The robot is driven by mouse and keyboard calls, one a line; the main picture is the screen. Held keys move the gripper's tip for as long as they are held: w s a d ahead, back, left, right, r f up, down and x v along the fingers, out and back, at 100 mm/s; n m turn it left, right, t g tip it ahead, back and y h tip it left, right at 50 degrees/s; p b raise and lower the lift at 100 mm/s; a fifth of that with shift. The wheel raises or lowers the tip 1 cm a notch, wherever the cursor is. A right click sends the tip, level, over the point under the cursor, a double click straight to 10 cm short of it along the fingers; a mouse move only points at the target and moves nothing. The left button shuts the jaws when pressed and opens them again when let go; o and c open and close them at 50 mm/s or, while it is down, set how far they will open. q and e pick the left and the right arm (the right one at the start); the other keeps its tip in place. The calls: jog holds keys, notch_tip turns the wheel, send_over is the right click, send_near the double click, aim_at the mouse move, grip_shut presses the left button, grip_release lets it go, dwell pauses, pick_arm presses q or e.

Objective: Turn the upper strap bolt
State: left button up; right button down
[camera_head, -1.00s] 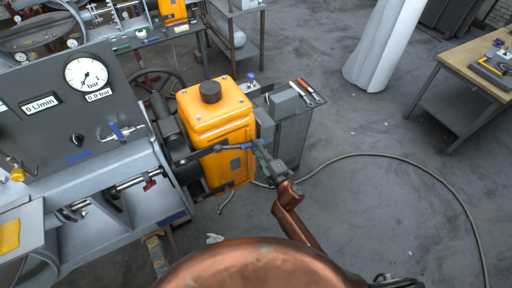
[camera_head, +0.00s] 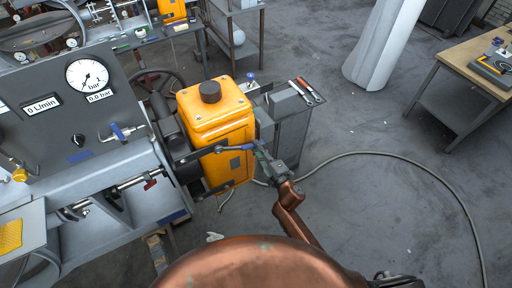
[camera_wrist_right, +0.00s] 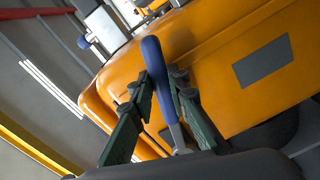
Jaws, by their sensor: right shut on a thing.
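My right gripper (camera_head: 257,151) is shut on the blue handle of a wrench (camera_head: 234,148), in front of the yellow tank (camera_head: 217,132). The wrench's grey shaft runs left across the tank's face toward the dark strap hardware at its left side. The upper strap bolt is too small to make out, and I cannot tell whether the wrench is seated on it. In the right wrist view, the green-grey fingers (camera_wrist_right: 160,108) close around the blue handle (camera_wrist_right: 155,70), with the yellow tank behind. My left gripper is not in view.
A test bench with a gauge panel (camera_head: 47,100) stands at the left. A grey cabinet (camera_head: 292,135) with tools on top stands right of the tank. A cable (camera_head: 420,170) curves over the floor. A wooden-topped table (camera_head: 470,66) is at the far right; the floor between is mostly free.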

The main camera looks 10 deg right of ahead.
jog(key=shift+s+d, duration=0.1)
jog(key=shift+s, duration=0.15)
dwell(0.5)
jog(key=shift+p+v, duration=0.35)
jog(key=shift+v, duration=1.15)
jog(key=shift+f, duration=0.15)
